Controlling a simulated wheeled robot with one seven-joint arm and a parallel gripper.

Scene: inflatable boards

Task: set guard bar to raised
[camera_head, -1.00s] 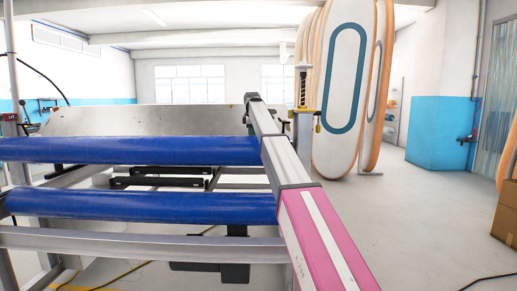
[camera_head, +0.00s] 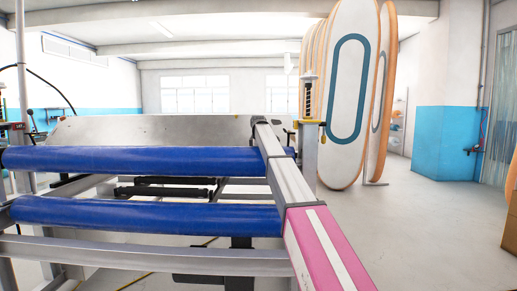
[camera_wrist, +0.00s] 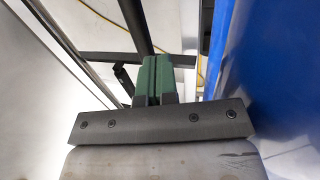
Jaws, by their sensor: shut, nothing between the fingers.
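A long silver bar (camera_head: 140,256) runs across the front of the roller machine, below two blue rollers. It may be the guard bar, but I cannot tell for certain. It lies level and low. My gripper, with green fingers, shows in the wrist view (camera_wrist: 158,65); the fingers are shut and empty. A blue surface (camera_wrist: 245,55) fills the right side of that view, close to the gripper, and a dark crossbar (camera_wrist: 105,58) lies beyond the fingers. The gripper is hidden in the head view behind my pink and grey arm. I see no clear contact with a bar.
The upper blue roller (camera_head: 140,160) and lower blue roller (camera_head: 145,213) span the machine, with a grey metal panel (camera_head: 160,129) behind. A post (camera_head: 309,125) stands beyond my arm. Upright boards (camera_head: 349,100) lean at the back. The floor to the right (camera_head: 430,220) is clear.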

